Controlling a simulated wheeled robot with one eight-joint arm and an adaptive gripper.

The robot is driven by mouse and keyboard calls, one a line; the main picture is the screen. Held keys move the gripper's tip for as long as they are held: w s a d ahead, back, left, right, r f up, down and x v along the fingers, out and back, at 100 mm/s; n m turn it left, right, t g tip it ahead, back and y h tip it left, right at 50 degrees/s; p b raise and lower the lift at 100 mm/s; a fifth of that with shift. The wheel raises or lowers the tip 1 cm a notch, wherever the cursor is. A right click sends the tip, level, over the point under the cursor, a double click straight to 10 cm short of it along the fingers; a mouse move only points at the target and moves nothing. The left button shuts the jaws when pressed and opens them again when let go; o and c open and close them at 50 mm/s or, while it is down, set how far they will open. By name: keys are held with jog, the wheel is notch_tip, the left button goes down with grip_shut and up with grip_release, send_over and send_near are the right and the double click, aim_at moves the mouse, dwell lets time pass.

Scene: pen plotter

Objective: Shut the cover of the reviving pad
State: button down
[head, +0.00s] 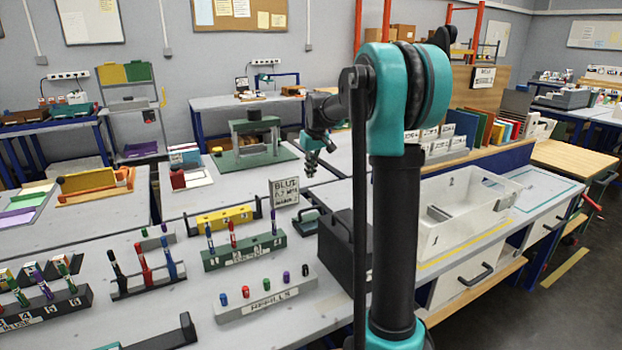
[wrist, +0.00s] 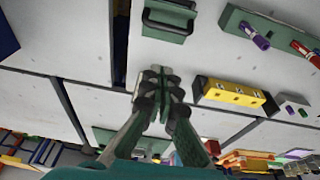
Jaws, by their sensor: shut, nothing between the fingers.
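A small dark green block with a black handle (head: 313,222) sits on the grey bench behind the dark box; it may be the reviving pad. It also shows at the top of the wrist view (wrist: 166,29). I cannot tell whether its cover is open or shut. My gripper (head: 311,168) hangs above the benches, left of my arm's column, in the air and apart from the block. In the wrist view my gripper (wrist: 158,76) has its fingers together, with nothing between them.
A dark box (head: 343,262) and a white bin (head: 465,222) stand to the right. Bare bench lies between.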

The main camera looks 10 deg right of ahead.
send_over(312, 217)
jog(key=w+a, duration=0.1)
jog(key=w, duration=0.2)
notch_tip(312, 217, down, 8)
jog(key=shift+s+d+f, duration=0.2)
jog(key=shift+s+f, duration=0.75)
jog(key=shift+f, duration=0.1)
jog(key=shift+s+d+f, duration=0.15)
jog(key=shift+s+f, duration=0.2)
jog(key=shift+f, duration=0.2)
jog(key=shift+s+d+f+t+y, duration=0.2)
jog(key=shift+s+f+t, duration=0.2)
jog(key=shift+s+t, duration=0.2)
jog(key=shift+s+d+f+t+y, duration=0.2)
jog(key=shift+s+f+t, duration=0.2)
jog(key=shift+s+t, duration=0.2)
jog(key=shift+s+d+f, duration=0.1)
jog(key=shift+s+f, duration=0.35)
jog(key=shift+f, duration=0.1)
